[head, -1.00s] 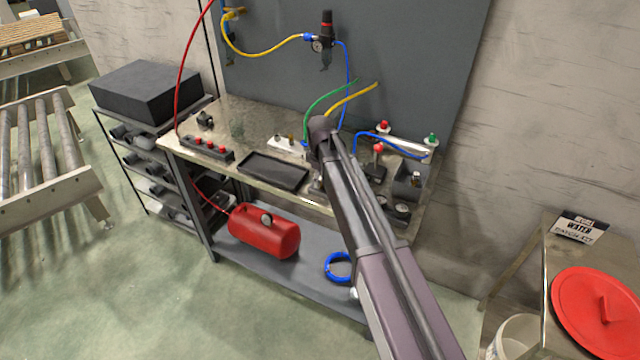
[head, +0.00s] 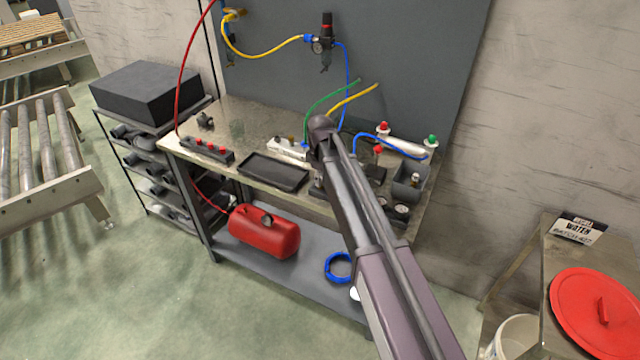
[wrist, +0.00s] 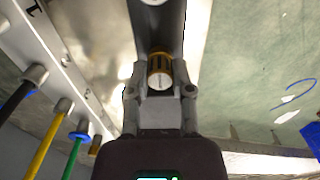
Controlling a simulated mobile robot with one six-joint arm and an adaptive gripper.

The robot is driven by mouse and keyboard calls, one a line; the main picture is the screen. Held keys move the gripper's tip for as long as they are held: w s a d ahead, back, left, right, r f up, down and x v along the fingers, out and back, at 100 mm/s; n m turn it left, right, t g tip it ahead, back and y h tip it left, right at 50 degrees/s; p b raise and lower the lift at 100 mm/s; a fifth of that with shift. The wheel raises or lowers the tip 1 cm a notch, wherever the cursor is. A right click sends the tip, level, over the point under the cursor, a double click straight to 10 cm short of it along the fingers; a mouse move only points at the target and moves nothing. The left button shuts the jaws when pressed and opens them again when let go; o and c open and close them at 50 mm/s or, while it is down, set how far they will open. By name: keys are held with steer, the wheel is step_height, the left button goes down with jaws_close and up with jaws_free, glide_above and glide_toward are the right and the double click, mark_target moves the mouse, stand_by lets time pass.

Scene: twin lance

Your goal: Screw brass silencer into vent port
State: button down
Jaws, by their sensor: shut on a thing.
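My gripper (wrist: 160,92) shows in the wrist view, its jaws shut on the brass silencer (wrist: 160,67). The silencer has a gold-coloured ribbed body and a pale end face towards the camera. A pale valve block (wrist: 68,62) runs down the left of that view, with a row of round ports and black, yellow and green tubes in some of them. The silencer appears apart from these ports. In the head view the pale block (head: 287,148) stands on the bench, left of my arm's end. My arm hides the gripper and silencer there. I cannot tell which port is the vent.
A dark tray (head: 273,171) and a black strip with red buttons (head: 207,150) lie left on the bench (head: 229,113). A grey bin (head: 408,180) and a cylinder with blue tubing (head: 405,146) are at right. Green and yellow tubes rise behind my arm.

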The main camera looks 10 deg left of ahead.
steer(key=shift+r+p, duration=0.4)
stand_by(0.7)
steer(key=shift+r+p, duration=1.65)
steer(key=shift+s, duration=0.1)
